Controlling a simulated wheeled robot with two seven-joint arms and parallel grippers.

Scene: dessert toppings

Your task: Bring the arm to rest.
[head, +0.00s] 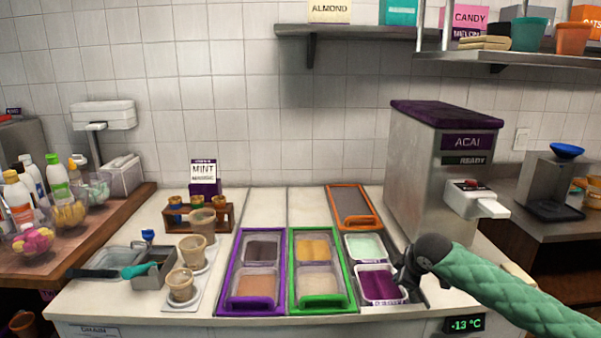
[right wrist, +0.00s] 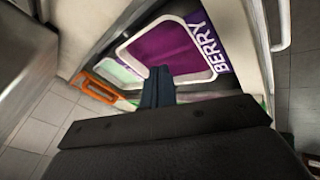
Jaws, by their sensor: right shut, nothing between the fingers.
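My right arm, in a green quilted sleeve, comes in from the right in the head view. My right gripper (head: 404,283) is dark and hangs at the right edge of the white tub of purple topping (head: 379,285). In the right wrist view the shut fingers (right wrist: 157,88) show against the purple tub (right wrist: 175,52), which has a BERRY label (right wrist: 211,44). Nothing is seen between the fingers. Whether they touch the tub I cannot tell. My left gripper is in neither view.
The ACAI machine (head: 437,160) stands behind my right gripper. Purple-framed (head: 233,275) and green-framed (head: 297,272) tubs lie to its left, and an orange-framed lid (head: 354,207) behind. Cups (head: 181,284) stand on a tray at left. The counter's back middle is clear.

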